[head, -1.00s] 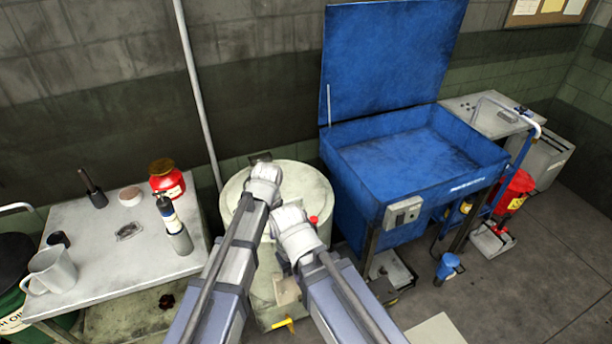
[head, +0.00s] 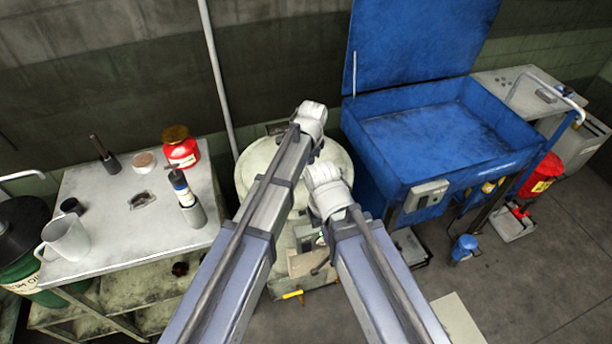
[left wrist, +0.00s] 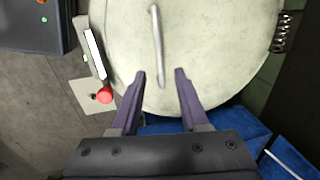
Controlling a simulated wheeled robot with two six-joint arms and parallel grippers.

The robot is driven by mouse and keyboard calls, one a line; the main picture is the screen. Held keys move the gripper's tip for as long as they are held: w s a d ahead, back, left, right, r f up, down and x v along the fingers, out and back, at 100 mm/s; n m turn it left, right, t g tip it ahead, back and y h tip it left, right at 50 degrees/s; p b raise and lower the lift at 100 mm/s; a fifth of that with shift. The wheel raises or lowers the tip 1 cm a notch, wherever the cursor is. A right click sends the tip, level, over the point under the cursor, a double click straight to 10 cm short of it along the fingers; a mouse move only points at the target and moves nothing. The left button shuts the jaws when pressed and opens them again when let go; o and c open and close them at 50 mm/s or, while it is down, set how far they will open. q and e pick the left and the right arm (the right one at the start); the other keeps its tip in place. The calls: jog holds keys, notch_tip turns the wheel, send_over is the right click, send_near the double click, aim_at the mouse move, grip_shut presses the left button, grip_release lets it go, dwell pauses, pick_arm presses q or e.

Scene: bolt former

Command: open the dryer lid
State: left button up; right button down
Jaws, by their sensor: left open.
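The dryer (head: 250,168) is a round cream drum in the middle of the head view, partly covered by my arms. Its lid (left wrist: 225,60) fills the upper left wrist view and lies flat, with a slim grey bar handle (left wrist: 158,45) across it. My left gripper (left wrist: 160,72) is open and empty, its fingertips over the lid near the handle's lower end, which lies between them in the picture. The height above the lid is unclear. In the head view its hand (head: 312,118) is over the drum's back edge. My right gripper (head: 328,190) is over the drum's right side, fingers hidden.
A dark coil (left wrist: 282,32) sits at the lid's rim. A red button (left wrist: 104,95) is beside the drum. A blue basin (head: 430,140) with a raised cover stands right. A metal table (head: 110,235) with a mug and cans stands left.

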pick_arm(q)
jog(key=f+b, duration=0.1)
jog(key=f, duration=0.1)
jog(key=f+b, duration=0.1)
jog(key=b, duration=0.1)
jog(key=w+f+b, duration=0.1)
jog(key=f, duration=0.1)
jog(key=shift+a+f+b, duration=0.2)
jog(key=shift+f+b, duration=0.15)
jog(key=shift+b, duration=0.05)
grip_shut()
dwell(1.0)
